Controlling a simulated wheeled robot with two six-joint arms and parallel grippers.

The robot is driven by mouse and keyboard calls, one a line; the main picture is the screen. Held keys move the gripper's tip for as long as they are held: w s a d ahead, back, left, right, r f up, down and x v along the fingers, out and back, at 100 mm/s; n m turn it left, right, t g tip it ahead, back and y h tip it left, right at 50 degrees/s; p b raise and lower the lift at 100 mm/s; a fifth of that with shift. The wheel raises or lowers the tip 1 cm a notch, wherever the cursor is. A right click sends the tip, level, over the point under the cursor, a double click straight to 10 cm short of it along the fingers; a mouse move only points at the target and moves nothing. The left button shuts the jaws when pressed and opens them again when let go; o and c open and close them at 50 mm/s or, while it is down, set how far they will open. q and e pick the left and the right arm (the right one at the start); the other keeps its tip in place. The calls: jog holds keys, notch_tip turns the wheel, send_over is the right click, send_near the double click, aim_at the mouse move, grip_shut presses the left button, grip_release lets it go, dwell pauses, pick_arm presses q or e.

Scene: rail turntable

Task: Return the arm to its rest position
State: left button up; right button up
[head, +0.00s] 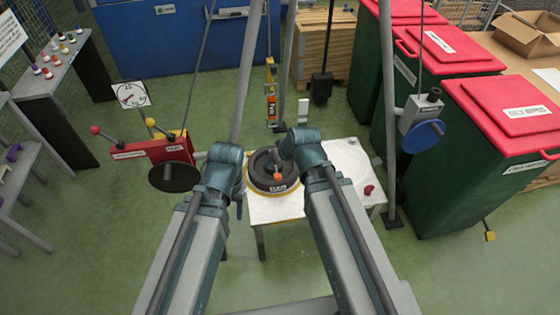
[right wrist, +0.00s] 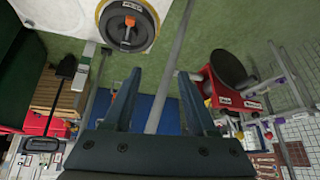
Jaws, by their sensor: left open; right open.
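Both of my arms reach forward from the bottom of the head view. My left gripper (head: 228,156) is at the end of the left arm, left of the dark round turntable (head: 268,172); its fingers are hard to make out. My right arm bends at its wrist just above the turntable and covers part of it. In the right wrist view my right gripper (right wrist: 160,104) is open, with nothing between its fingers. The turntable (right wrist: 128,30), with an orange piece on top, lies beyond the fingers, apart from them.
The turntable sits on a white table (head: 345,160) with a small red part (head: 369,190). Grey poles rise around it. A red box (head: 160,150) with a black disc is at left, a blue disc (head: 423,137) at right. Green bins (head: 455,170) with red lids line the right.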

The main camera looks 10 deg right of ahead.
dwell(0.4)
jog(key=s+a+f+g+h, duration=0.1)
jog(key=s+g+h, duration=0.1)
jog(key=s, duration=0.4)
jog(key=s+a+f+g+h, duration=0.1)
jog(key=s+a+f+g, duration=0.1)
jog(key=s+g, duration=0.2)
jog(key=s, duration=0.3)
jog(key=shift+s+a+h, duration=0.15)
jog(key=shift+h, duration=0.25)
